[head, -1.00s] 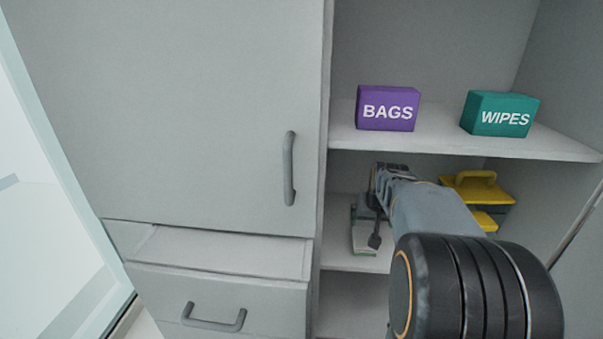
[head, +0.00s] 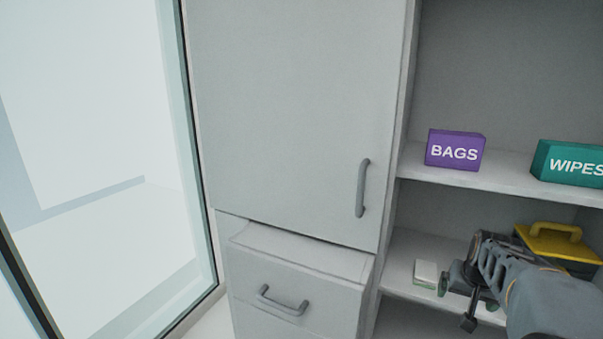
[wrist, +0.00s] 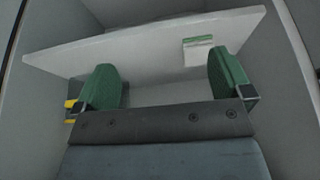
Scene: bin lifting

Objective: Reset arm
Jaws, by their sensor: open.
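My gripper (head: 459,302) is in front of the lower shelf of the open cabinet in the head view. In the wrist view my gripper (wrist: 166,82) shows its two green fingers spread wide apart, with nothing between them. A small white block with a green edge (head: 425,273) rests on that shelf, just left of my gripper. It also shows in the wrist view (wrist: 197,50), past the fingertips and apart from them.
A purple BAGS box (head: 455,150) and a teal WIPES box (head: 570,163) stand on the upper shelf (head: 495,180). Glass (head: 100,130) is at the left.

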